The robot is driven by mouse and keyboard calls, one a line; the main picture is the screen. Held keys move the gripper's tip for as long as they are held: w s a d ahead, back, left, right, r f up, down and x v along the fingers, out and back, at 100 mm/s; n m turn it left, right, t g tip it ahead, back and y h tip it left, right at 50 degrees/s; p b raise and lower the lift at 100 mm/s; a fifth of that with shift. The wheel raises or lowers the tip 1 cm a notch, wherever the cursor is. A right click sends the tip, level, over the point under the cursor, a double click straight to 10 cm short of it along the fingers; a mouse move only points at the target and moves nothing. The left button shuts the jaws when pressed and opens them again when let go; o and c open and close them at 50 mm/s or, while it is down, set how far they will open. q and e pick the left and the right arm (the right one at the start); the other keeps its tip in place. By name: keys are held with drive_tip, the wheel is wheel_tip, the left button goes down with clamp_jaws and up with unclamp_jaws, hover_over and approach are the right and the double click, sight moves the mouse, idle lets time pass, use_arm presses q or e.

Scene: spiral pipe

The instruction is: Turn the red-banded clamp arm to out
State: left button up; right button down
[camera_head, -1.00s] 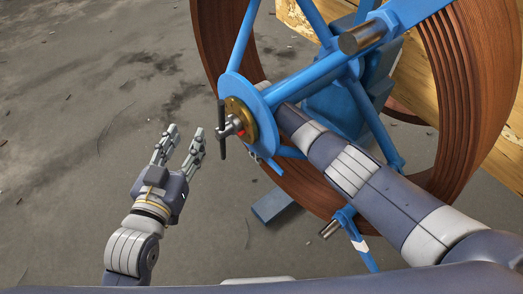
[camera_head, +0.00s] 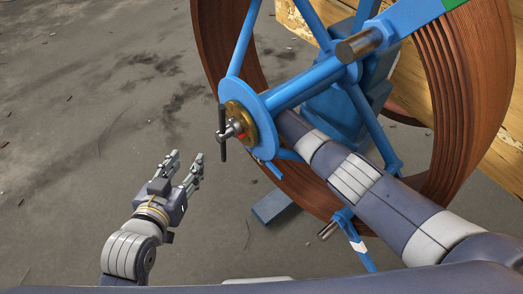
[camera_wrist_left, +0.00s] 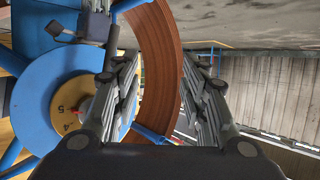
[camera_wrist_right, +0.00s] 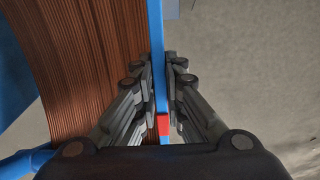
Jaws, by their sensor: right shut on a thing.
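The red-banded clamp arm (camera_wrist_right: 163,125) is a thin blue bar with a red band, seen upright in the right wrist view. My right gripper (camera_wrist_right: 162,65) has its fingers closed on this bar, above the band in the picture. In the head view my right arm passes behind the hub, and its gripper is hidden there. My left gripper (camera_head: 186,157) is open and empty, to the left of the hub and apart from it. Its spread fingers also show in the left wrist view (camera_wrist_left: 160,65).
The brown coil (camera_head: 470,100) surrounds blue spokes. The hub has a blue disc, a brass dial (camera_head: 238,122) and a dark crossbar handle (camera_head: 223,133). A white-banded arm (camera_head: 358,245) hangs low; a green-banded one (camera_head: 453,4) is at top right. Floor at left is clear.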

wheel_tip(320, 180, down, 3)
drive_tip(key=shift+r+t+y+p, duration=0.1)
drive_tip(key=shift+t+y+p, duration=0.6)
drive_tip(key=shift+t+p, duration=0.35)
drive_tip(key=shift+a+f, duration=0.15)
drive_tip(key=shift+f, duration=0.25)
use_arm(q)
drive_tip(key=s+a+f+g+y, duration=0.1)
drive_tip(key=s+a+f+g, duration=0.2)
drive_tip(key=s+f+g, duration=0.3)
drive_tip(key=shift+s+a+f+y, duration=0.2)
drive_tip(key=shift+s+f+y, duration=0.2)
drive_tip(key=shift+s+f, duration=0.8)
use_arm(e)
drive_tip(key=shift+w+f+t+y, duration=0.2)
drive_tip(key=shift+f+t+y, duration=0.2)
drive_tip(key=shift+t, duration=0.15)
use_arm(q)
drive_tip(key=shift+s+r, duration=0.15)
use_arm(e)
drive_tip(key=c, duration=1.7)
unclamp_jaws()
drive_tip(key=shift+r, duration=0.1)
